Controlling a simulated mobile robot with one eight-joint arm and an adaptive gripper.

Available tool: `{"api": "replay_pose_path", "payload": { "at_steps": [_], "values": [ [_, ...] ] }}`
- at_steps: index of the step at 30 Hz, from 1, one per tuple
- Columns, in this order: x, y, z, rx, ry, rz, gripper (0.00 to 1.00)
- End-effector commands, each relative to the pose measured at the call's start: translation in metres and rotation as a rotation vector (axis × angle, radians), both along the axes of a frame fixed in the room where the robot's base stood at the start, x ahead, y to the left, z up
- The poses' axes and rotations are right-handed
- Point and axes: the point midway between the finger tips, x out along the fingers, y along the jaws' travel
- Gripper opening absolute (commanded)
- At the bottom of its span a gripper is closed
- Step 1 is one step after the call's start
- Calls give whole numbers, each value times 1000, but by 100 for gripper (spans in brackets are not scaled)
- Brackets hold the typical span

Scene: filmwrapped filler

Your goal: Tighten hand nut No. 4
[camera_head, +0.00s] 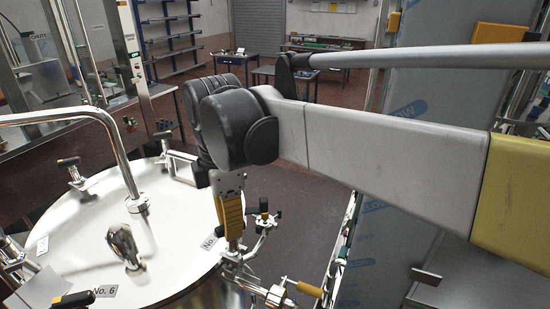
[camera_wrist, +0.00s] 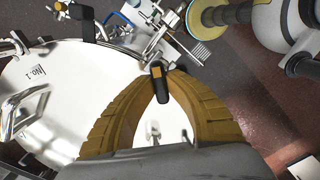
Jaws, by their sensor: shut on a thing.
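The round white tank lid (camera_head: 185,230) fills the lower left of the head view and the left of the wrist view (camera_wrist: 60,105). My gripper (camera_head: 232,238) points down at the lid's right rim. In the wrist view its yellow fingertips (camera_wrist: 158,78) close around a hand nut (camera_wrist: 159,88) with a black handle and an orange patch. The fingers hide most of this nut in the head view. A label (camera_head: 209,242) beside it starts with "No"; its number is hidden. Other black-handled hand nuts stand on the rim, at the upper left (camera_head: 72,172) and front left (camera_head: 70,300).
A valve with a black handle (camera_head: 264,208) and a yellow-handled lever (camera_head: 306,289) stand close to the right of my gripper. A film-wrapped panel (camera_head: 385,230) stands at the right.

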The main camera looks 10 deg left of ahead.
Motion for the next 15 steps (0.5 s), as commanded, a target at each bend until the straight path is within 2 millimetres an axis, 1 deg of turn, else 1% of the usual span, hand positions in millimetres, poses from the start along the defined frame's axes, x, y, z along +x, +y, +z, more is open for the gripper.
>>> {"api": "replay_pose_path", "payload": {
  "at_steps": [15],
  "values": [
    [0, 0, -1, 0, 0, -487, 0]
  ]
}}
